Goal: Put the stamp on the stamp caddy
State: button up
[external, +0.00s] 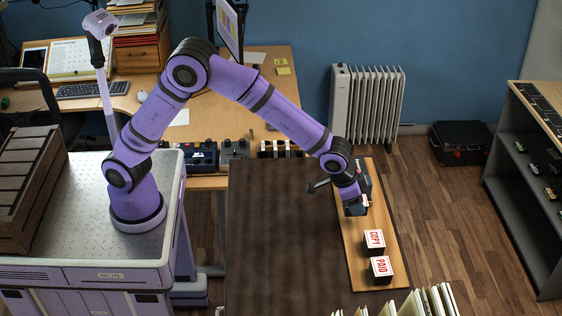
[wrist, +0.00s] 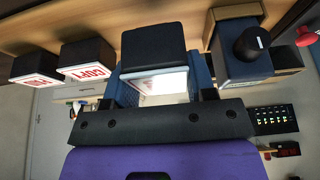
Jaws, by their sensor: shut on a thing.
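My gripper (external: 355,207) is low over the wooden strip; in the wrist view my gripper (wrist: 166,92) is shut on a dark block-shaped stamp (wrist: 152,45) with a pale label face. In the external view this stamp is mostly hidden by my wrist. A wooden holder (wrist: 212,28) with a blue-grey block and black knob, perhaps the stamp caddy, is just right of the held stamp in the wrist view. In the external view my wrist hides most of it. I cannot tell whether the held stamp touches the surface.
Stamps marked COPY (external: 375,240) and PAID (external: 381,267) stand on the wooden strip (external: 352,275), nearer the camera than my gripper. Upright folders (external: 425,303) line the front edge. The dark tabletop (external: 285,240) to the left is clear. A red knob (wrist: 307,36) shows at the wrist view's right.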

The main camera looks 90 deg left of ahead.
aim_at(367, 224)
jog(key=w, duration=0.2)
jog(key=w+d, duration=0.1)
jog(key=w, duration=0.1)
jog(key=shift+f, duration=1.95)
jog(key=o, duration=0.9)
jog(key=shift+f, duration=0.1)
